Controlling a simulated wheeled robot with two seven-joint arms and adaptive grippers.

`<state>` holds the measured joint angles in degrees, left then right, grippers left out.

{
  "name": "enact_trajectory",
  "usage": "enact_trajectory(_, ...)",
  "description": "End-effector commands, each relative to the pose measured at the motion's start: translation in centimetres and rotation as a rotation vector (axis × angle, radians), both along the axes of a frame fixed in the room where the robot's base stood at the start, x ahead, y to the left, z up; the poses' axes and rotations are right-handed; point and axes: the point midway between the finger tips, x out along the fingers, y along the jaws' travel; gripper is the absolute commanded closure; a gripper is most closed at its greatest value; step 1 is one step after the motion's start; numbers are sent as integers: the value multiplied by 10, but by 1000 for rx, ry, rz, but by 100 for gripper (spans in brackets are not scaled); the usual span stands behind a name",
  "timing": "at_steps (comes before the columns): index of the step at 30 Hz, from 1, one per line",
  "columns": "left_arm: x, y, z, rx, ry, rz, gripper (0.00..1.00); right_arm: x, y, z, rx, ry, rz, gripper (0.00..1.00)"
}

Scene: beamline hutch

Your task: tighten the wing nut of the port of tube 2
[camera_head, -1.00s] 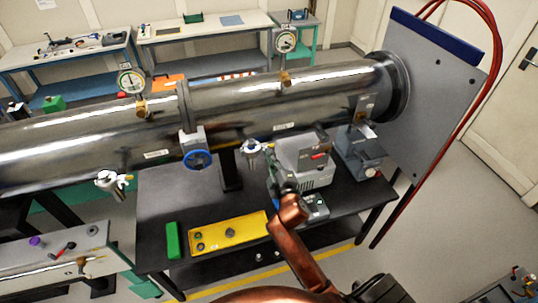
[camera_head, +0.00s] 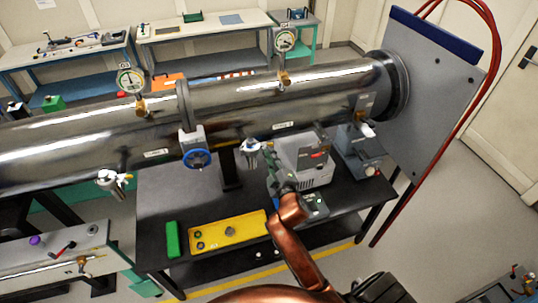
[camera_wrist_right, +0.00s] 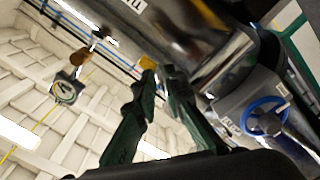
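The steel beam tube (camera_head: 240,105) runs across the head view, with a blue handwheel valve (camera_head: 197,159) at its middle. A small silver port with a clamp (camera_head: 250,146) hangs under the tube just right of that valve. My right gripper (camera_head: 268,155) is just right of this port, its dark green fingers pointing up toward it. In the right wrist view the fingertips (camera_wrist_right: 159,73) stand a narrow gap apart, with a small yellow piece (camera_wrist_right: 148,62) at their tips. I cannot tell whether they touch it. The wing nut is not clear. My left gripper is out of view.
Another clamped port (camera_head: 113,181) hangs under the tube at left. A grey instrument box (camera_head: 305,160) stands close right of my gripper. A yellow tray (camera_head: 210,240) and green block (camera_head: 172,239) lie on the black table (camera_head: 155,205). A gauge (camera_wrist_right: 67,90) shows above.

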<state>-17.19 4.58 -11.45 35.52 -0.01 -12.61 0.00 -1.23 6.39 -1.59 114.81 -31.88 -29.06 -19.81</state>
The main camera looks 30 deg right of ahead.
Motion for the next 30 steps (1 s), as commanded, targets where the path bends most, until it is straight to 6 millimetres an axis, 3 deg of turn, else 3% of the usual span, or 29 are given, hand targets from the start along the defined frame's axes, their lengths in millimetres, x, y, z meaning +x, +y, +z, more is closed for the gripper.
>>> enact_trajectory(8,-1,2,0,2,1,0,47,-12,3,0,-1,0,1,90)
enact_trajectory(21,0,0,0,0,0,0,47,-96,22,0,0,1,-1,90)
enact_trajectory(30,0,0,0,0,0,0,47,-117,28,1,0,-1,-1,90)
